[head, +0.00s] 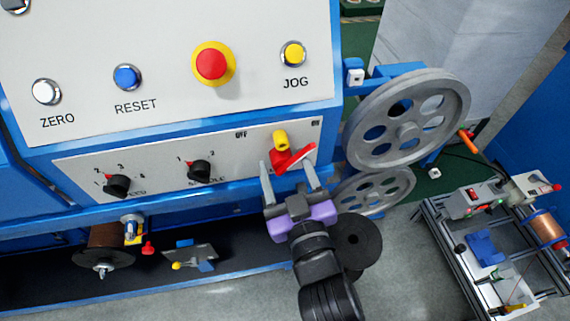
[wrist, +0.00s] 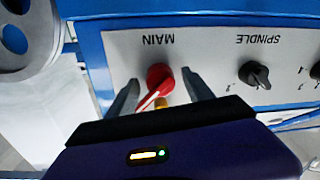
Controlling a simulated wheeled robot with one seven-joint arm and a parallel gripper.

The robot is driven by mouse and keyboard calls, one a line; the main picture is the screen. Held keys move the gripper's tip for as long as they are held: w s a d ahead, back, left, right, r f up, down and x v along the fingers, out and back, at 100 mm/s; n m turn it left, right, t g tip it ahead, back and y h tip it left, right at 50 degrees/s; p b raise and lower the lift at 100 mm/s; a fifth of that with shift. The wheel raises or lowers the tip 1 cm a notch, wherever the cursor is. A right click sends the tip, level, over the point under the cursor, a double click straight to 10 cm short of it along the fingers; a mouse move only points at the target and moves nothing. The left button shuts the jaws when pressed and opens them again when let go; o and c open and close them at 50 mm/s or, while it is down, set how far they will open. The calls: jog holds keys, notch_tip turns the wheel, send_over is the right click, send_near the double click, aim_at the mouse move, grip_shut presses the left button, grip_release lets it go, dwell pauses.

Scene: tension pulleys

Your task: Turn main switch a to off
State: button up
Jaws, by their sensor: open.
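The main switch (head: 284,160) is a red rotary handle on the right end of the lower white panel. Its pointed end is toward the upper right, on the side of the ON label (head: 315,124). The OFF label (head: 241,134) is to its upper left. A yellow part (head: 281,139) sits just above the red handle. My gripper (head: 288,176) is open, with one finger on each side of the red handle. The wrist view also shows the red switch (wrist: 158,77) between the two fingers, below the upside-down word MAIN. I cannot tell whether either finger touches it.
The spindle knob (head: 199,171) and another black knob (head: 117,186) are left on the same panel. A red emergency button (head: 211,63) and a JOG button (head: 292,54) are above. Large grey pulleys (head: 370,150) stand close on the right.

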grip_shut()
